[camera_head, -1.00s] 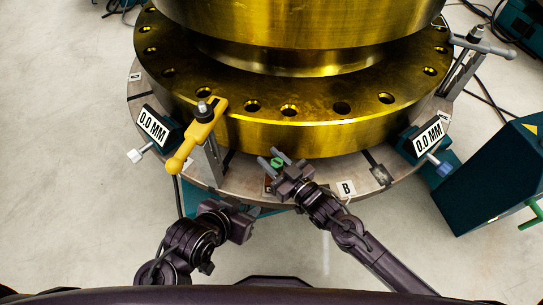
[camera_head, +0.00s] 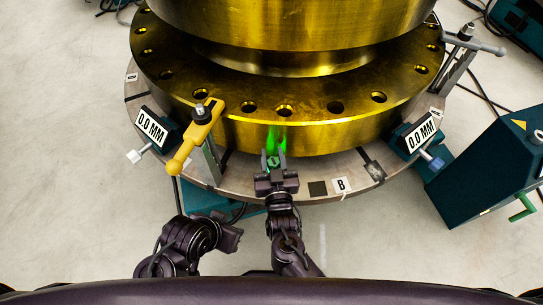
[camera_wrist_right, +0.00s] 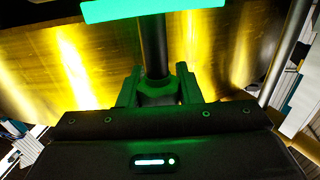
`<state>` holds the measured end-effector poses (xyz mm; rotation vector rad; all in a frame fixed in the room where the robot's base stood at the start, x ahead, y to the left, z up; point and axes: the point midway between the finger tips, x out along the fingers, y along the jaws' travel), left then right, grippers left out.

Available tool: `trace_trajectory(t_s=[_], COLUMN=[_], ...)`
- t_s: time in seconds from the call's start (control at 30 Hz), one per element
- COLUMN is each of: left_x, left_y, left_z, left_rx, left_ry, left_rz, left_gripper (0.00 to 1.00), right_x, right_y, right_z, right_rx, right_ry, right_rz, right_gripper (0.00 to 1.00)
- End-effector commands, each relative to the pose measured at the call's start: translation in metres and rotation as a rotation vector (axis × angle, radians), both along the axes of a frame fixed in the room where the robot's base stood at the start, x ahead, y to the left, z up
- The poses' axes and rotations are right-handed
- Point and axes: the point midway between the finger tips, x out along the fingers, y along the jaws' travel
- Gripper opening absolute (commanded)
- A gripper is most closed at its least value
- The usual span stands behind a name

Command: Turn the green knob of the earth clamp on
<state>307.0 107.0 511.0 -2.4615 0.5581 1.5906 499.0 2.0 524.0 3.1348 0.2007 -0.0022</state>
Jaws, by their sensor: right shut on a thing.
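The green knob (camera_head: 273,161) of the earth clamp sits at the front edge of the round plate, below the gold flange. My right gripper (camera_head: 274,163) points straight at the flange and is shut on the knob, one finger on each side. In the right wrist view a bright green bar (camera_wrist_right: 140,10) crosses the top, with a dark post (camera_wrist_right: 153,50) below it between my green-lit fingers (camera_wrist_right: 160,88). The rest of the clamp is hidden. My left gripper (camera_head: 230,236) is folded low at the left, away from the plate; its jaws are unclear.
The gold flange (camera_head: 300,130) rises just beyond the knob. A yellow-handled clamp (camera_head: 194,142) stands left of my right gripper. Gauges reading 0.0 MM stand at left (camera_head: 152,127) and right (camera_head: 414,135). A teal box (camera_head: 485,175) is at the right.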

Motion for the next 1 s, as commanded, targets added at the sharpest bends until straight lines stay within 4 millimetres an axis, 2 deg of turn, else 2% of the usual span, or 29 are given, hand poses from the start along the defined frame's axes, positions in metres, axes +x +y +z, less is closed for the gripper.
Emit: trace_trajectory(t_s=[0.67,0.7,0.87,1.0], left_x=[0.0006,0.0006,0.0005,0.0004], left_y=[-0.0009,-0.0009,-0.0011,-0.0011], left_z=[0.0005,0.0005,0.0005,0.0005], left_rx=[-0.003,-0.003,-0.004,-0.004], left_ry=[-0.005,-0.005,-0.005,-0.005], left_rz=[-0.001,-0.001,-0.001,-0.001], left_gripper=[0.36,0.36,0.36,0.36], right_x=[0.0008,0.0008,0.0007,0.0006], right_y=[-0.0014,-0.0014,-0.0013,-0.0012], right_z=[0.0008,0.0009,0.0007,0.0005], right_rx=[0.0,0.0,0.0,0.0], right_ry=[-0.003,-0.003,-0.003,-0.002], right_rz=[-0.061,-0.061,-0.061,-0.06], right_gripper=[0.09,0.34,0.53,0.53])
